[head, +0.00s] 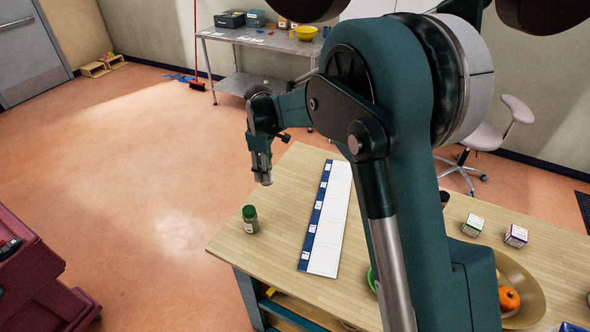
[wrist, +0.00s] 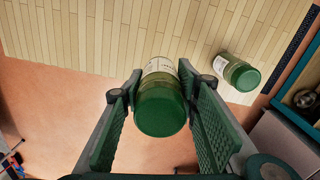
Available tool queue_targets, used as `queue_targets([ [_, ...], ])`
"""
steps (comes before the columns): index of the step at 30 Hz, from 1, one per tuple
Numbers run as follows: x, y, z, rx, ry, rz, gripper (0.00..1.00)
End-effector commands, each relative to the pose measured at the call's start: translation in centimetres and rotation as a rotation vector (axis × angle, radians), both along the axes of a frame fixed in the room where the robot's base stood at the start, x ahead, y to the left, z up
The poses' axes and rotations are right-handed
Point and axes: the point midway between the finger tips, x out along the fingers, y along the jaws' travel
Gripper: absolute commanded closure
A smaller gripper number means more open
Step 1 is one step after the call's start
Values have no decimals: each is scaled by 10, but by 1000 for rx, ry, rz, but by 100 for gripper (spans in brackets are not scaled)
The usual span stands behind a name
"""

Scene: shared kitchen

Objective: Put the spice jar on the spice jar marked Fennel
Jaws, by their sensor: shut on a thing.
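My gripper (head: 261,166) hangs above the left part of the wooden table. In the wrist view its fingers (wrist: 163,108) are shut around a spice jar (wrist: 160,112) with a green lid and a pale label. The lid faces the camera; in the head view this jar is mostly hidden by the fingers. Another spice jar (head: 250,219) with a green lid and white label stands upright on the table near its left edge. It also shows in the wrist view (wrist: 237,72), right of the held jar and apart from it. Its label is too small to read.
A white board with a blue labelled strip (head: 325,218) lies on the table right of the standing jar. Two small boxes (head: 473,225) and a bowl with an orange fruit (head: 509,298) are further right.

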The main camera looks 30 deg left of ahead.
Motion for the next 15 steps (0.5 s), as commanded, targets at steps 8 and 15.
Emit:
queue_targets([
  [8,3,-3,1,0,0,-7,85],
  [15,23,-26,9,0,0,-62,85],
])
